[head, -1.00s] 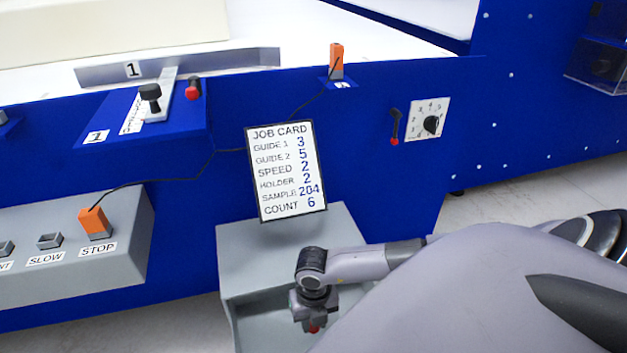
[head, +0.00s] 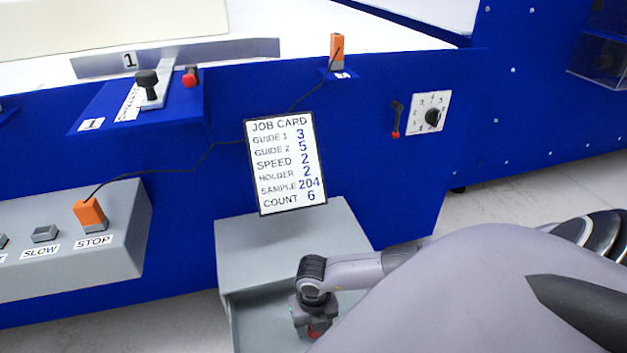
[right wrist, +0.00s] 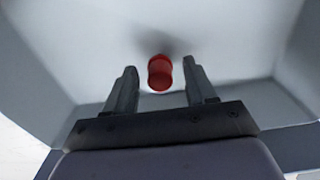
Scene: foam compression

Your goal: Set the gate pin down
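The red gate pin (right wrist: 160,73) shows in the right wrist view between the two fingers of my right gripper (right wrist: 160,78), with a clear gap on each side. The fingers are apart and do not touch it. The grey tray (right wrist: 75,45) surrounds the pin, with a soft shadow beside it; I cannot tell how the pin rests. In the head view my right gripper (head: 315,324) points down into the open tray (head: 262,310), with a bit of red at its fingertips. My left gripper is out of view.
The job card (head: 285,163) stands at the tray's back, before the blue machine panel (head: 375,190). A small red-tipped lever (head: 396,120) and a dial (head: 431,116) are on the panel. The grey button box (head: 125,235) is at left.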

